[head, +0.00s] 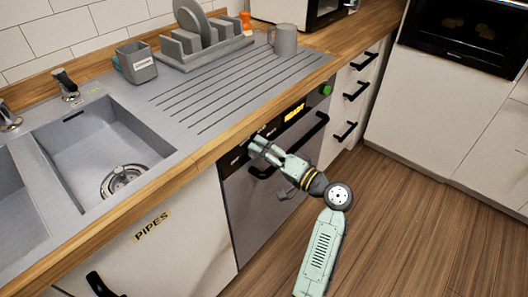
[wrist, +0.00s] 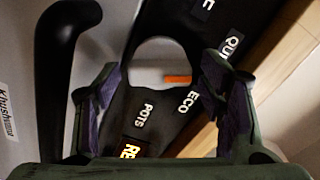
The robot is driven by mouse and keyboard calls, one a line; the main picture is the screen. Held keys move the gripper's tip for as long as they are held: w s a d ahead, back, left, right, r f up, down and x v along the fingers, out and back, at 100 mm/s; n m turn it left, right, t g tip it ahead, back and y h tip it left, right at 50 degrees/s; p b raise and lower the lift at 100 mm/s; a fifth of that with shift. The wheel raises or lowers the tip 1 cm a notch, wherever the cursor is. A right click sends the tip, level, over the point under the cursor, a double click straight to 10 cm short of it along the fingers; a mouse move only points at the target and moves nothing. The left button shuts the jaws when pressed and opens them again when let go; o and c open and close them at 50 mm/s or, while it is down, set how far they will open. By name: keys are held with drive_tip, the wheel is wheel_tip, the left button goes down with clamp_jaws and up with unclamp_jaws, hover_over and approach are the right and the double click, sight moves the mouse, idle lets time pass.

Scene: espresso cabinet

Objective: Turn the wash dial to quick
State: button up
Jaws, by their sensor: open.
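The wash dial (wrist: 153,72) shows in the wrist view as a round grey face with an orange mark, on a black panel. The mark points right, roughly between the ECO label (wrist: 188,102) and the partly hidden QUICK label (wrist: 233,42). A POTS label (wrist: 146,113) is below it. My gripper (wrist: 165,95) is open, its two fingers on either side of the dial; I cannot tell whether they touch it. In the head view my gripper (head: 258,147) is at the left part of the dishwasher's control panel and hides most of the dial.
The dishwasher's black handle (head: 314,127) runs just below the panel, and is close on the left in the wrist view (wrist: 58,75). A lit READY display (head: 294,111) and a green button (head: 325,90) are further right. The wooden counter edge (head: 205,155) overhangs above.

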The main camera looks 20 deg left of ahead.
drive_tip(key=v, duration=1.2)
